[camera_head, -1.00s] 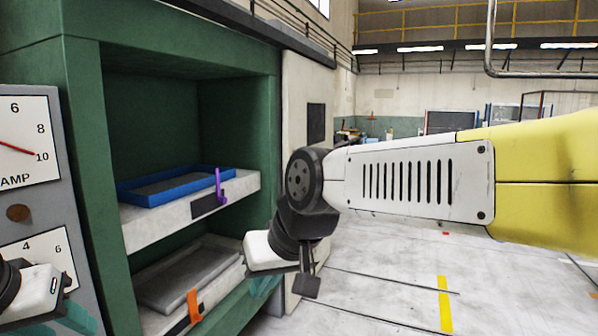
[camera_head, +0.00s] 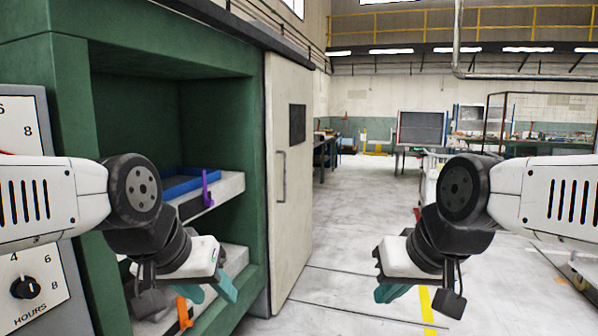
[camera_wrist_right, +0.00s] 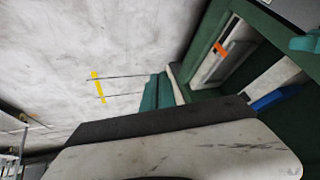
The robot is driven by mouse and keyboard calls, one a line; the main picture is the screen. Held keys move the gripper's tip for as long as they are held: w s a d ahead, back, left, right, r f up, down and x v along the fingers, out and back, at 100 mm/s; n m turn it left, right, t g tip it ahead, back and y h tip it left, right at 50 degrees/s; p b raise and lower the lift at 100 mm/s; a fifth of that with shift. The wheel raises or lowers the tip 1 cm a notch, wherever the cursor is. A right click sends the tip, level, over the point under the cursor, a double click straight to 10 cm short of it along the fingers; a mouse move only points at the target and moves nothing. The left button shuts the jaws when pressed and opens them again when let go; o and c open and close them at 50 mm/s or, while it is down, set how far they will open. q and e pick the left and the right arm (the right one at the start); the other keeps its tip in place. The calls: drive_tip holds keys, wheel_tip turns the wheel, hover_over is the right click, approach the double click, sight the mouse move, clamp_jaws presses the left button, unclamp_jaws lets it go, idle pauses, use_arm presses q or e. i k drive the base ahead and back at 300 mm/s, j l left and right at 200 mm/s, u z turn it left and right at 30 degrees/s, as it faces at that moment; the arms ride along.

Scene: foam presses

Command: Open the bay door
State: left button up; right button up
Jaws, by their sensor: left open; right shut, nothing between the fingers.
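The bay door (camera_head: 291,225) is a pale sliding panel with a dark window and an upright handle (camera_head: 282,176). It stands at the right side of the green press (camera_head: 255,140), and the bay opening beside it is uncovered. My left gripper (camera_head: 211,290) is open and empty, in front of the bay's lower part, left of the door. My right gripper (camera_head: 392,293) is shut and empty, well to the right of the door and apart from it. Its teal fingers also show together in the right wrist view (camera_wrist_right: 158,92).
Inside the bay, a blue tray (camera_head: 183,184) with a purple handle (camera_head: 206,189) lies on the upper shelf. An orange handle (camera_head: 184,312) shows on the lower one. A dial panel (camera_head: 45,275) stands at left. The floor right of the door is open.

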sight(290, 91)
drive_tip(key=i+l+u, duration=0.3)
drive_tip(key=i+l, duration=0.4)
drive_tip(key=i, duration=0.45)
drive_tip(key=i+l+u, duration=0.3)
drive_tip(key=i+l, duration=0.7)
drive_tip(key=i, duration=0.1)
